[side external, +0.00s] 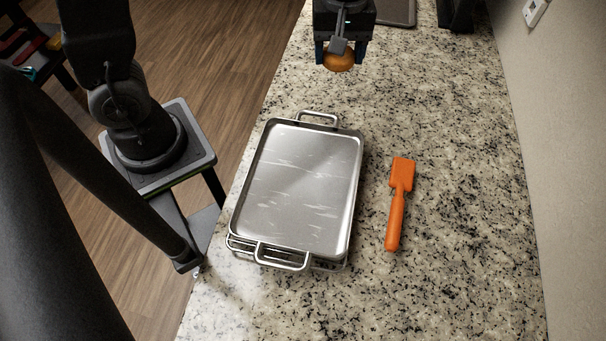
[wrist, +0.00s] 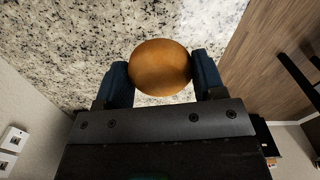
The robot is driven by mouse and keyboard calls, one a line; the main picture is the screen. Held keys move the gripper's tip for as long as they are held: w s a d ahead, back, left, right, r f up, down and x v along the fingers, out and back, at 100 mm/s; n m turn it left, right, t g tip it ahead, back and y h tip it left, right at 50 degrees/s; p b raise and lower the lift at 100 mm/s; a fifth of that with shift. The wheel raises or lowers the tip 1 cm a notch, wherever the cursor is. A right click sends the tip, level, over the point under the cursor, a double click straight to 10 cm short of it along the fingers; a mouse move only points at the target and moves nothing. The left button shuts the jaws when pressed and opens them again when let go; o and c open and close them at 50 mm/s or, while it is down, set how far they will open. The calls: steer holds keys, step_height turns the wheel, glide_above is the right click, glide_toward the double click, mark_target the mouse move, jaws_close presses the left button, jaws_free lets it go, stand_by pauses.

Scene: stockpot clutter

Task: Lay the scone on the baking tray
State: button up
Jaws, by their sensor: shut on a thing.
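The scone (side external: 338,62) is a round golden-brown piece held at the top middle of the side external view. It also shows between the two blue fingertips in the wrist view (wrist: 160,67). My gripper (side external: 340,50) is shut on the scone, which appears to be above the counter beyond the tray's far end. The baking tray (side external: 300,185) is a shiny rectangular metal tray with a handle at each short end. It lies on the counter, and its surface is empty.
An orange spatula-like tool (side external: 398,205) lies on the speckled counter (side external: 450,270) to the right of the tray. A dark flat item (side external: 396,12) sits at the far edge beside my gripper. A wall (side external: 550,130) with an outlet borders the counter's right side.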

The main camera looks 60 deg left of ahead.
steer(key=s, duration=1.2)
glide_above(302, 184)
step_height(302, 184, down, 7)
steer(key=shift+a+f, duration=0.1)
steer(key=shift+f, duration=2.2)
steer(key=shift+f, duration=0.1)
steer(key=o, duration=0.9)
